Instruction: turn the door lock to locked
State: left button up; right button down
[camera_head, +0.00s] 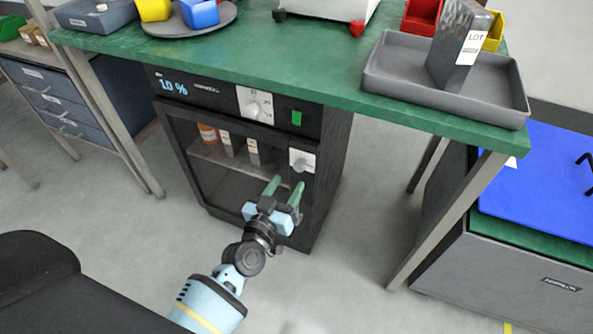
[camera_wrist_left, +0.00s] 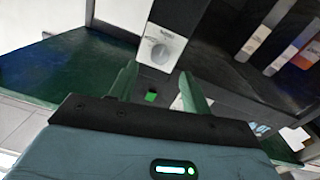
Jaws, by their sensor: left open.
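The door lock is a round knob on a pale plate (camera_head: 301,161) at the right side of the dark cabinet's glazed door (camera_head: 225,170). In the left wrist view the lock plate with its grey knob (camera_wrist_left: 158,52) shows just beyond the fingertips. My left gripper (camera_head: 285,184) is open, with its two green fingers pointing up at the door just below the lock. It also shows in the left wrist view (camera_wrist_left: 160,80), with nothing between the fingers. The fingers look apart from the knob. The knob's exact setting is too small to read. My right gripper is not in view.
The cabinet's upper panel has a lit display (camera_head: 173,86), a larger dial (camera_head: 256,106) and a green square (camera_head: 296,118). Several containers (camera_head: 228,143) stand behind the door. The green bench top (camera_head: 290,70) overhangs the cabinet. A bench leg (camera_head: 440,225) stands at the right, with clear floor between.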

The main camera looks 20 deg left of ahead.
aim_at(298, 168)
pick_arm(q)
jog(key=shift+w+d+b, duration=0.15)
jog(key=shift+w+b, duration=0.15)
jog(key=shift+w, duration=1.25)
jog(key=shift+w+d+b, duration=0.1)
jog(key=shift+w+b, duration=0.2)
jog(key=shift+w, duration=1.25)
jog(key=shift+c, duration=0.2)
jog(key=c, duration=0.9)
jog(key=shift+c, duration=0.2)
